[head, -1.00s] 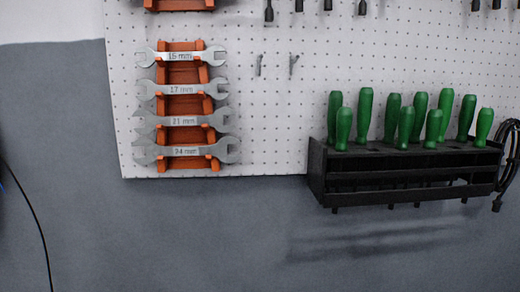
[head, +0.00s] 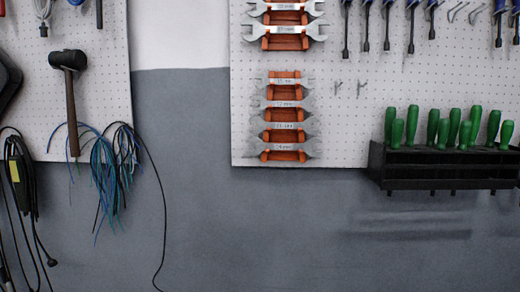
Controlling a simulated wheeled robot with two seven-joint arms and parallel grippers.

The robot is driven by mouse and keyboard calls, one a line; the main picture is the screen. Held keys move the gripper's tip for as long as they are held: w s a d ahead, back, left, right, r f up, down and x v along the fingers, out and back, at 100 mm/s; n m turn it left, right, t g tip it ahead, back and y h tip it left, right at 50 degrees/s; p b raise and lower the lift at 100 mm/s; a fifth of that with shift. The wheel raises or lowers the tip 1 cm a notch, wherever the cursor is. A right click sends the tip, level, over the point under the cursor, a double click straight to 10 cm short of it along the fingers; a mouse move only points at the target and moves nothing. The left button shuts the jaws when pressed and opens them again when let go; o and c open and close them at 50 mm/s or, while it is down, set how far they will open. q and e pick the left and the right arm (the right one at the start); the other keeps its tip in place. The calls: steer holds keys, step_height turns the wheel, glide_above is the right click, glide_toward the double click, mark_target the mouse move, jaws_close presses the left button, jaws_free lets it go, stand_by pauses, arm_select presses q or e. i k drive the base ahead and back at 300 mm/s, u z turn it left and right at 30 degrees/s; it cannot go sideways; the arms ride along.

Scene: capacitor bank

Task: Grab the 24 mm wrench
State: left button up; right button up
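The 24 mm wrench (head: 301,147) is the lowest of several silver wrenches on an orange rack (head: 284,156) on the white pegboard. It lies level across the rack near the board's bottom edge. Its label is blurred now, but read 24 mm in the earlier head view. The 21 mm wrench (head: 304,127) hangs just above it. Neither of my grippers is in view.
A black holder (head: 440,170) with green-handled screwdrivers juts from the board at right. More wrenches (head: 284,29) hang above. At left, a mallet (head: 68,62) and loose cables (head: 105,165) hang on another board.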

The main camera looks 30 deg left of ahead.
mark_target(307, 147)
steer(key=u, duration=0.65)
steer(key=i, duration=0.5)
